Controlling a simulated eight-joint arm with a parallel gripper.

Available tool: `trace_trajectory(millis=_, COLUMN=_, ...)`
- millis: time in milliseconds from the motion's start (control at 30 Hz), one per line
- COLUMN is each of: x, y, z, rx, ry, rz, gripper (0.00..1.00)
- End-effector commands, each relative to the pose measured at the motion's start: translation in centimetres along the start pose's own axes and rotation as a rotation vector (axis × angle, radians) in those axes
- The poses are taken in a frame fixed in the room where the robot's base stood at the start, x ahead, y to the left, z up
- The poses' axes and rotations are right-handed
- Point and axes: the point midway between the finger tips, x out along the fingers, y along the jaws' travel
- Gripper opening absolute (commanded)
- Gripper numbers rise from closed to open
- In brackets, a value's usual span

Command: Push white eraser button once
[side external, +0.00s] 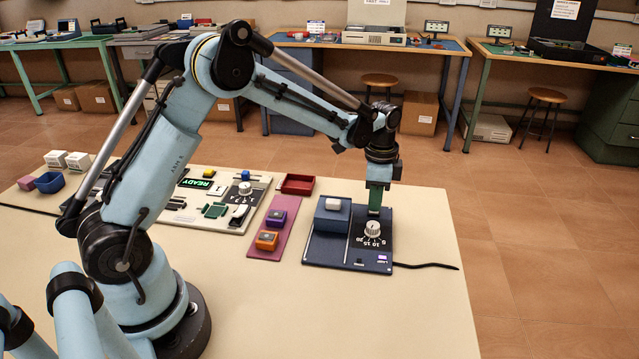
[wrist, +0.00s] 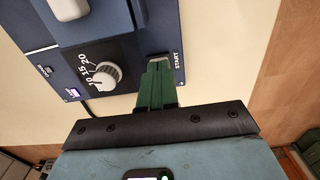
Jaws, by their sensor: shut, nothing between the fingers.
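The dark blue eraser unit (side external: 325,250) lies on the table, with a raised block bearing a white rounded piece (side external: 333,204), which also shows in the wrist view (wrist: 70,8). A white dial (side external: 372,229) marked with numbers sits beside it; the dial also shows in the wrist view (wrist: 102,77). A small grey-white button (wrist: 158,58) next to the START label is partly hidden by my fingertips. My gripper (side external: 375,211) points down at the unit's far right part. Its green fingers (wrist: 157,75) are shut and empty, at or just over that button; contact cannot be told.
A pink strip (side external: 263,232) with purple and orange blocks, a red tray (side external: 298,184) and a white panel (side external: 225,217) with a READY display lie left of the unit. A black cable (side external: 430,266) runs right. The table's front is clear.

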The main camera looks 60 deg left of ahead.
Motion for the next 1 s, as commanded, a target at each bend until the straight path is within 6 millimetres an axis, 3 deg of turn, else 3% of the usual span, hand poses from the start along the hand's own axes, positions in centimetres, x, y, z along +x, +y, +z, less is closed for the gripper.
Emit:
trace_trajectory(millis=233, x=-0.7, y=0.0, z=0.0, rx=0.000, ry=0.000, rz=0.000, gripper=0.00)
trace_trajectory(millis=1000, x=-6.7, y=0.0, z=0.0, rx=0.000, ry=0.000, rz=0.000, gripper=0.00)
